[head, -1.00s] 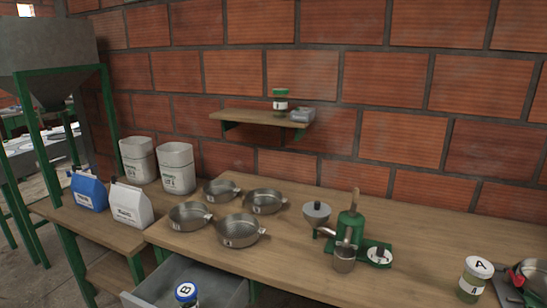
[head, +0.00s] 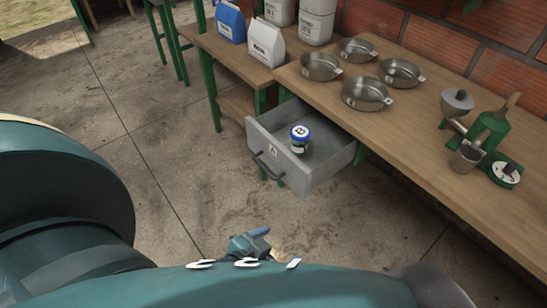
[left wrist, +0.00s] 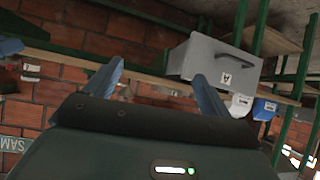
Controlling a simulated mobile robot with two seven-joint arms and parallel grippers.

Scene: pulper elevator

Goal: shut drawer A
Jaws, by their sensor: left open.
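Drawer A (head: 288,171) is a grey metal drawer with an "A" label and a dark bar handle (head: 265,167). It is pulled out from under the wooden bench. A jar with a blue lid marked "B" (head: 300,138) stands inside. My left gripper (head: 255,238) is below the drawer in the head view, apart from it, and partly hidden by my arm. In the left wrist view, its two blue fingers (left wrist: 157,84) are spread and empty. The drawer front (left wrist: 203,58) shows upside down beyond them. My right gripper is not in view.
Several metal pans (head: 365,92) and a green pulper (head: 488,130) stand on the bench (head: 420,120). Blue and white bags (head: 267,43) stand on a lower table to the left. The concrete floor (head: 170,150) in front of the drawer is clear.

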